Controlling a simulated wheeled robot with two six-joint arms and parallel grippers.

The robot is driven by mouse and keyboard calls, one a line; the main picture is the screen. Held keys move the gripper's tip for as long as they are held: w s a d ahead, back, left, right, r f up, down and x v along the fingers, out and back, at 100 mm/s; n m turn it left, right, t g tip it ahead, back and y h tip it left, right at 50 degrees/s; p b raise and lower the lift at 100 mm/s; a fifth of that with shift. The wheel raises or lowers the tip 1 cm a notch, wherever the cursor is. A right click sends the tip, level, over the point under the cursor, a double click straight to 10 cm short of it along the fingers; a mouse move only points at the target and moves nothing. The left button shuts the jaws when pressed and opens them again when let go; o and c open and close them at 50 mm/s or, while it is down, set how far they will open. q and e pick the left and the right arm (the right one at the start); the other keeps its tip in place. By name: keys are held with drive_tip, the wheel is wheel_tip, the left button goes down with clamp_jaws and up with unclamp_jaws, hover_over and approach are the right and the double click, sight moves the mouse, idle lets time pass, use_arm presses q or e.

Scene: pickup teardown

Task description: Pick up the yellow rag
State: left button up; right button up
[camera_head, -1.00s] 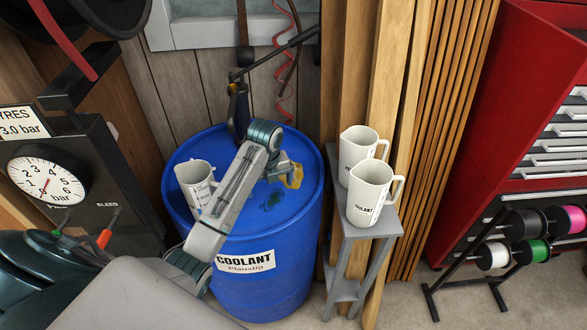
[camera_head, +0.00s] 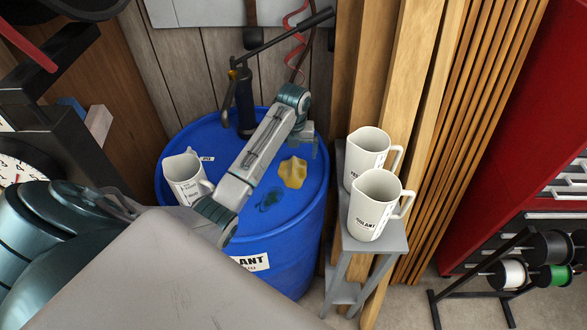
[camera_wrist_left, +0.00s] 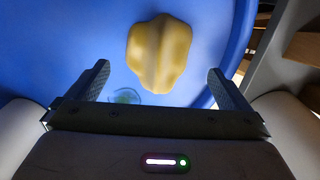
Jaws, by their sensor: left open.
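The yellow rag (camera_head: 293,172) lies crumpled on top of the blue drum (camera_head: 315,187), right of a dark wet spot. In the left wrist view the rag (camera_wrist_left: 158,52) is ahead of my fingers, nearly centred between them, and they do not touch it. My left gripper (camera_head: 308,146) is over the drum top, just behind and right of the rag in the head view. In the left wrist view its two fingers (camera_wrist_left: 158,84) are spread wide with nothing between them. My right gripper is in neither view.
A white jug (camera_head: 184,178) stands on the drum's left side and a dark hand pump (camera_head: 245,98) at its back. Two more white jugs (camera_head: 369,158) (camera_head: 375,205) stand on a grey stand (camera_head: 392,243) to the right. Wooden boards lean behind the stand.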

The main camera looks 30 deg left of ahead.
sight(293, 159)
use_arm(q)
wheel_tip(293, 159, down, 4)
drive_tip(key=p, duration=0.2)
drive_tip(key=shift+w+a+f+p, duration=0.1)
drive_tip(key=shift+p, duration=0.2)
drive_tip(key=shift+f, duration=0.7)
drive_tip(key=shift+c, duration=1.3)
drive_tip(key=c, duration=0.8)
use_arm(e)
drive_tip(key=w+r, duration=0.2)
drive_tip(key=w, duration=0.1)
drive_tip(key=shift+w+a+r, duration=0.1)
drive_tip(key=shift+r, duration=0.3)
